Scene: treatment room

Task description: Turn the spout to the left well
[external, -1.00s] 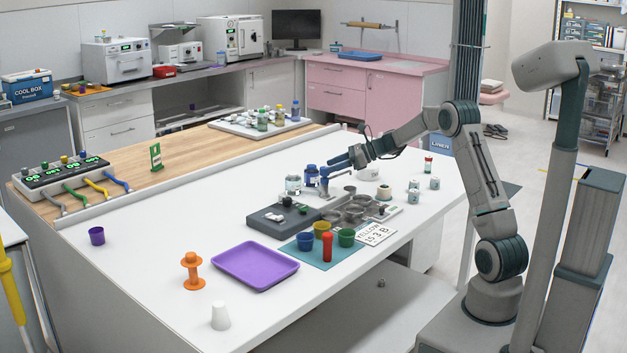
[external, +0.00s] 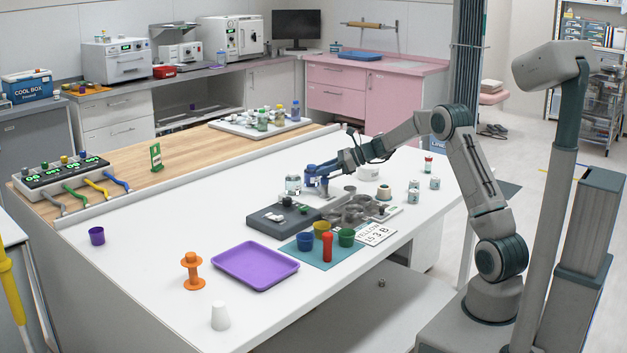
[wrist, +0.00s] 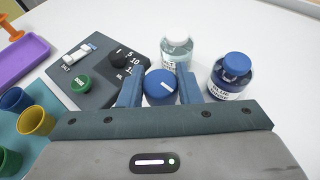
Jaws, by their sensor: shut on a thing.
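A blue round knob (wrist: 160,88) with a white line on top sits between my two fingers in the wrist view. My gripper (wrist: 160,93) is shut on it, one finger on each side; it also shows in the external view (external: 313,172), above the back end of the grey dosing box. A grey post (external: 324,190) stands under my fingers; I cannot tell which way the spout points. The dark grey box (external: 278,220) carries a green knob (wrist: 79,83), a black dial (wrist: 121,56) and a white switch. The grey tray of wells (external: 351,207) lies to its right.
A clear bottle (wrist: 177,47) and a blue bottle (wrist: 230,78) stand close behind and beside my fingers. Blue, yellow (external: 322,228) and green cups stand on a teal mat, with a red peg (external: 327,247). A purple tray (external: 256,285) lies in front.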

